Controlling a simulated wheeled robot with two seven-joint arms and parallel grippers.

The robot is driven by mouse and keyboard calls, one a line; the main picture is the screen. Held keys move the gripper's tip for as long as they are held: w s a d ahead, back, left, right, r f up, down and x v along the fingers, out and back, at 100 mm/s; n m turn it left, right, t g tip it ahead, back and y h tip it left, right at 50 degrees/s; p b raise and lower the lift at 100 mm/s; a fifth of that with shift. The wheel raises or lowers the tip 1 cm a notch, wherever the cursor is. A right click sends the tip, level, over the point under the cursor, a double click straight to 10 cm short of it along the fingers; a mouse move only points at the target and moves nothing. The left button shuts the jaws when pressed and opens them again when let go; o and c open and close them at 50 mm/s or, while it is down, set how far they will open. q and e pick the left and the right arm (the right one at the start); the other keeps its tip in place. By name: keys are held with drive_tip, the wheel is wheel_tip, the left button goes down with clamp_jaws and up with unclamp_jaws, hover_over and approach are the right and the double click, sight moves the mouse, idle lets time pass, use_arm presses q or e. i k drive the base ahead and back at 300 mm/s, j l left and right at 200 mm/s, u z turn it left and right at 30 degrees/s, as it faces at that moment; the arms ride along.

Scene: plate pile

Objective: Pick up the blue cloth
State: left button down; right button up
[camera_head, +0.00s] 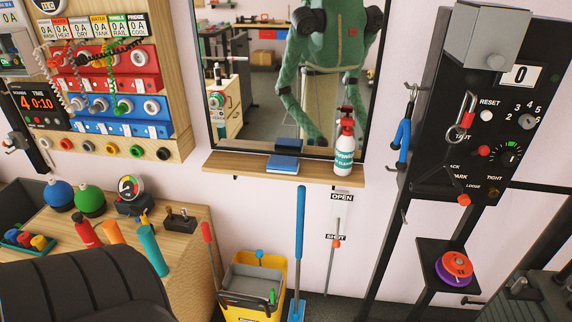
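The blue cloth (282,164) looks like a small flat folded pad. Neither of my grippers shows directly in the head view. A green robot figure with both arms hanging down shows in the mirror, but its hands cannot be made out. Nothing is seen touching the cloth.
A white and red spray bottle (344,150) stands at the shelf's right end. The mirror (255,75) rises behind. Below are a yellow bucket (240,308) and a blue-handled pole (299,240). A black control panel (490,110) stands right, a cluttered wooden bench (190,235) left.

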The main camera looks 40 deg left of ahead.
sight(276, 163)
drive_tip(key=u, duration=1.3)
